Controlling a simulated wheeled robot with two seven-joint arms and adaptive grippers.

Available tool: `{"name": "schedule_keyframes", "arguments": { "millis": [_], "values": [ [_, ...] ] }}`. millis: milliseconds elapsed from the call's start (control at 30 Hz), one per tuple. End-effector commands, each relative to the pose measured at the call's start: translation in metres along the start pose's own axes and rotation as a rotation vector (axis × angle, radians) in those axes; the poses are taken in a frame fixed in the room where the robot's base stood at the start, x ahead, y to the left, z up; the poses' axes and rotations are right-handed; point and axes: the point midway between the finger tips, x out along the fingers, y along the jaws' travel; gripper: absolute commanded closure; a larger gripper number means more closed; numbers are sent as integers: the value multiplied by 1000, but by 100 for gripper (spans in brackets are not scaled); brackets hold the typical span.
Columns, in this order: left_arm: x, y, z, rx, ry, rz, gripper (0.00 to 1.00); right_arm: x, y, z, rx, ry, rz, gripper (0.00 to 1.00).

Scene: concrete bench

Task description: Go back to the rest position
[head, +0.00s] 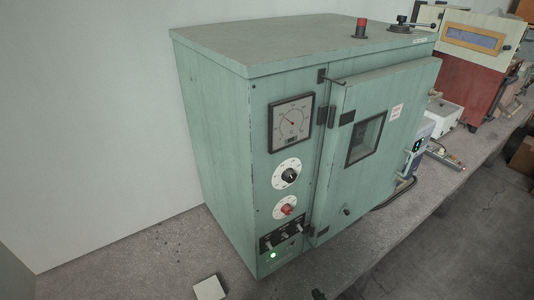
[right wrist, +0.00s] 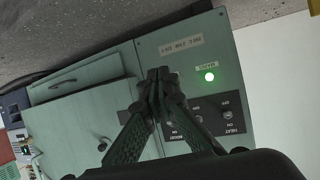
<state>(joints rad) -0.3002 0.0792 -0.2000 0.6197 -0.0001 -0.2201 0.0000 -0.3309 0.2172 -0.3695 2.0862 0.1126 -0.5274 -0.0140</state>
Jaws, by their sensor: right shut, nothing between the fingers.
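My right gripper (right wrist: 160,76) is shut and empty in the right wrist view, its fingertips together in front of the lower control panel of a green oven-like cabinet (head: 216,120). In the head view only a small dark tip of the right gripper (head: 318,294) shows at the bottom edge, below and in front of the cabinet. I cannot tell how far the fingertips are from the panel. A green lamp (right wrist: 210,77) is lit on the panel, and it also shows in the head view (head: 272,255). My left gripper is not in view.
The cabinet stands on a concrete bench (head: 170,262) against a pale wall. Its door (head: 385,105) is closed, with a gauge (head: 291,122) and knobs beside it. A pale block (head: 209,288) lies at the front. Red and cream equipment (head: 470,80) stands at the right.

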Motion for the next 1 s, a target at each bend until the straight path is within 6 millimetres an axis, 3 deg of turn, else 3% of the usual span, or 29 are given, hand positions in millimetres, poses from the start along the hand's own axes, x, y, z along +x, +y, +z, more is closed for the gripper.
{"name": "schedule_keyframes", "arguments": {
  "millis": [100,300,500,800,833,1000],
  "values": [
    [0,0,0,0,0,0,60,-43,29,40,33,-208,79,100],
    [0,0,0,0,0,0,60,-115,58,89,85,-478,176,100],
    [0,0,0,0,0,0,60,-171,71,117,130,-649,237,100],
    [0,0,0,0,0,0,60,-246,78,143,193,-845,308,100],
    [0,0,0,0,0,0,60,-253,78,145,199,-864,313,100],
    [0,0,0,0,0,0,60,-224,80,177,196,-872,299,100]
  ]
}}
